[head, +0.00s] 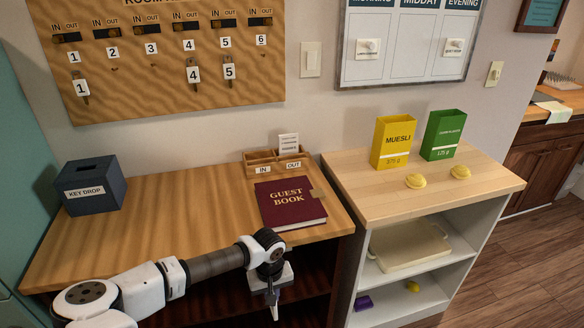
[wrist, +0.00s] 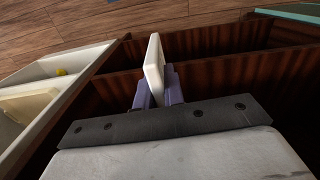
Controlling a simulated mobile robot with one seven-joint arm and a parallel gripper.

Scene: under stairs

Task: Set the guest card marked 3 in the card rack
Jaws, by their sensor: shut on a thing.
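My gripper (wrist: 157,92) is shut on a thin white card-like slab (wrist: 153,62), seen nearly edge-on between the purple fingers. No number on it can be read. The wooden card rack (head: 262,170) stands at the back right of the desk, with compartments labelled IN and OUT. A white card (head: 288,142) stands upright at its OUT side; its print is too small to read.
A red guest book (head: 290,203) lies just in front of the rack. A blue key drop box (head: 92,187) stands at the desk's left. The middle of the desk (head: 185,205) is clear.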

